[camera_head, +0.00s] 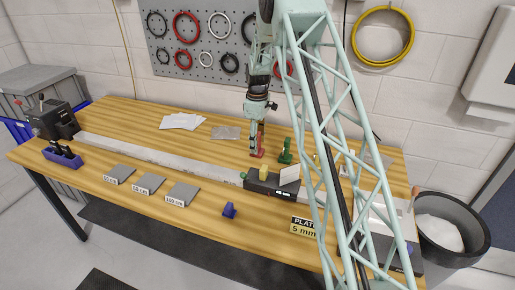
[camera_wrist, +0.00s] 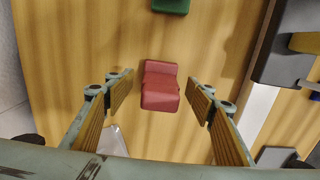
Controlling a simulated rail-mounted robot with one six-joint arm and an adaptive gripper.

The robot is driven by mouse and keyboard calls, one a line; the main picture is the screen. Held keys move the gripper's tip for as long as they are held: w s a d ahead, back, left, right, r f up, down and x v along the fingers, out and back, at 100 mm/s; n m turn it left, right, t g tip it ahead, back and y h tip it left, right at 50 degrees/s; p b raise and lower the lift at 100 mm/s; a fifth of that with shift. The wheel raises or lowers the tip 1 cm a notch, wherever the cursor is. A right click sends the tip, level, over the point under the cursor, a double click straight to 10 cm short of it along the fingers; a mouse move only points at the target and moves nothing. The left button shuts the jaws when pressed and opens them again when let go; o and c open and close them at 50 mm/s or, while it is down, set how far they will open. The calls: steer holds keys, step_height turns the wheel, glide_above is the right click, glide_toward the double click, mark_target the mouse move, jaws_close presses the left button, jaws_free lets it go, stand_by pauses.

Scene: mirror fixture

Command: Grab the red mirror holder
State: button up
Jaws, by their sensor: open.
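The red mirror holder (camera_wrist: 160,86) stands on the wooden table between my two open fingers in the wrist view, with a clear gap to each finger. In the head view the red holder (camera_head: 257,150) is small and partly hidden by my gripper (camera_head: 258,132), which points down at it from above. My gripper also shows in the wrist view (camera_wrist: 160,95), open and empty. The fingers do not visibly touch the holder.
A green holder (camera_head: 285,152) stands just right of the red one and also shows in the wrist view (camera_wrist: 171,5). A dark block (camera_head: 270,184) sits on the metal rail (camera_head: 160,156) in front. A blue holder (camera_head: 229,210) lies nearer the front edge.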

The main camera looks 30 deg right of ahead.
steer(key=shift+f, duration=1.45)
steer(key=c, duration=1)
steer(key=shift+r, duration=0.15)
steer(key=shift+c, duration=0.3)
steer(key=shift+r, duration=4.9)
